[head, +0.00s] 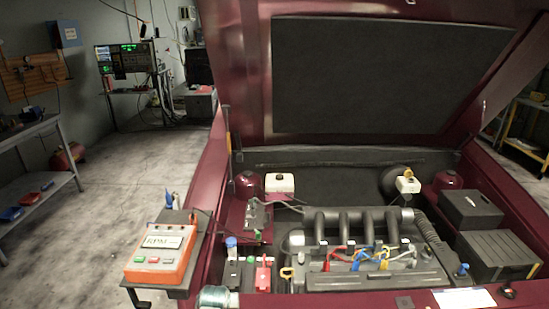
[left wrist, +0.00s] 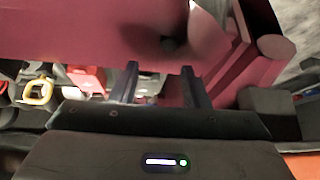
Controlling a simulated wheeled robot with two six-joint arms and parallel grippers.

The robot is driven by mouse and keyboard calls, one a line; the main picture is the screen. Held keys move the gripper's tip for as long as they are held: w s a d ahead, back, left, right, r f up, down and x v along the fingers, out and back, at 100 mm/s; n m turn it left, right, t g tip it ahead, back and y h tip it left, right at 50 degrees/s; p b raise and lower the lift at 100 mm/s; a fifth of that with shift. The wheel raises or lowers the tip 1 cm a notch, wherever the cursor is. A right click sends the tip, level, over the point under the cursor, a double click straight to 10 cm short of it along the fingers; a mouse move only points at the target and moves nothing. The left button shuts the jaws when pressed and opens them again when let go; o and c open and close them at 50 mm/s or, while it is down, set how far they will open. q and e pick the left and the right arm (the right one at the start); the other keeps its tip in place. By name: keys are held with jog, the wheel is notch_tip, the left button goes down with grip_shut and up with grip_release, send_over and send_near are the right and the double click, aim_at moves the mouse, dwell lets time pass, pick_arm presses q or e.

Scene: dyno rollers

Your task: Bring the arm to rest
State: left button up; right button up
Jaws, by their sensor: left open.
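My left gripper (left wrist: 160,90) shows in the left wrist view with its two dark fingers apart and nothing between them. Dark red car bodywork lies just beyond and above the fingertips in that view. The left gripper does not show in the head view. My right gripper is in neither view. The car's engine (head: 350,240) sits under a raised dark red hood (head: 235,60). An orange RPM meter (head: 160,253) rests on a dark shelf at the car's left side, and its orange edge also shows in the left wrist view (left wrist: 302,165).
A yellow ring handle (left wrist: 38,91) and a red part (left wrist: 87,78) lie left of the fingers in the wrist view. Black boxes (head: 497,252) fill the bay's right side. A workbench (head: 35,130) stands far left. The floor (head: 100,215) between is clear.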

pick_arm(q)
jog(key=s+a+r+g, duration=0.1)
jog(key=s+a, duration=0.4)
jog(key=s, duration=0.6)
jog(key=s+a+r+g, duration=0.1)
jog(key=s+a, duration=0.4)
jog(key=s, duration=0.6)
jog(key=s+r+m, duration=0.1)
jog(key=s+r, duration=0.4)
jog(key=s, duration=0.4)
jog(key=s+r+m, duration=0.1)
jog(key=s+r, duration=0.3)
jog(key=s, duration=0.6)
jog(key=w+a+f+g+b, duration=0.1)
jog(key=a+f+g+b, duration=0.2)
jog(key=f, duration=2.9)
jog(key=s+a+f+b, duration=0.1)
jog(key=s+f+b, duration=0.1)
jog(key=s+f, duration=0.7)
jog(key=s+f+b, duration=0.3)
jog(key=s+f, duration=0.7)
jog(key=f, duration=0.6)
jog(key=shift+s+a+f+n, duration=0.15)
jog(key=shift+a+f+n, duration=0.05)
jog(key=shift+a+n, duration=0.2)
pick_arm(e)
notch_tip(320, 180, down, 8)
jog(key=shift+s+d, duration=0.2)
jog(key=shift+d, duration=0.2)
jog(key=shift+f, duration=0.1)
